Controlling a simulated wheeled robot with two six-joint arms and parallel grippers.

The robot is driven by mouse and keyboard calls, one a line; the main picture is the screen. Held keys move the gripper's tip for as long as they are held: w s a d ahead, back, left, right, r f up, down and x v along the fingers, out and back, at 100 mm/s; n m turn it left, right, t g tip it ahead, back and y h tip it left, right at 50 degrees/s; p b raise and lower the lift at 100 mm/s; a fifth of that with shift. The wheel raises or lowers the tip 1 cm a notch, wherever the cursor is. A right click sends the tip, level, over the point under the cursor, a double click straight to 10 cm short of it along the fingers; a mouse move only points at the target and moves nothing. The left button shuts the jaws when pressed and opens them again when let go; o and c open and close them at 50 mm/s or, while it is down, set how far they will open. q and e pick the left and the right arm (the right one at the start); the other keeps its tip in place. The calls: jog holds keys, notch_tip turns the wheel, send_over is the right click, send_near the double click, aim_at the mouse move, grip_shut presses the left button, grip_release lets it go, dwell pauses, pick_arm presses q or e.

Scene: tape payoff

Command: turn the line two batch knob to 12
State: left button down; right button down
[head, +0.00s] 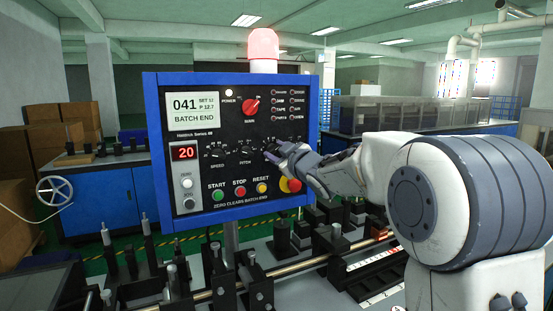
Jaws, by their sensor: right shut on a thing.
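A control panel (199,219) in a blue frame stands upright ahead of me. Its screen (192,108) reads 041 and BATCH END, with small text that seems to say SET 12 and P 12.7. A row of black knobs runs across the middle: the SPEED knob (217,143), the PITCH knob (246,142), and one further right at my gripper. My right gripper (273,152) is shut on that third knob, which it mostly hides along with its label. I cannot read the knob's pointer. My left gripper is not in view.
The panel also has a red selector (250,106), a red 20 display (186,153), START (218,195), STOP (240,191) and RESET (262,187) buttons, and a red-and-yellow stop button (290,184) just below my gripper. A lit red beacon (263,46) tops it. Machine fixtures stand below.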

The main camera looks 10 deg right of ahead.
jog(key=shift+f+n+b, duration=0.1)
jog(key=shift+n+b, duration=0.5)
jog(key=shift+n, duration=0.4)
jog(key=shift+c, duration=2.1)
grip_release()
jog(key=shift+s+d, duration=0.1)
jog(key=shift+s, duration=0.45)
jog(key=s+d+b, duration=0.1)
jog(key=s, duration=0.8)
jog(key=shift+d, duration=0.35)
jog(key=shift+s, duration=0.1)
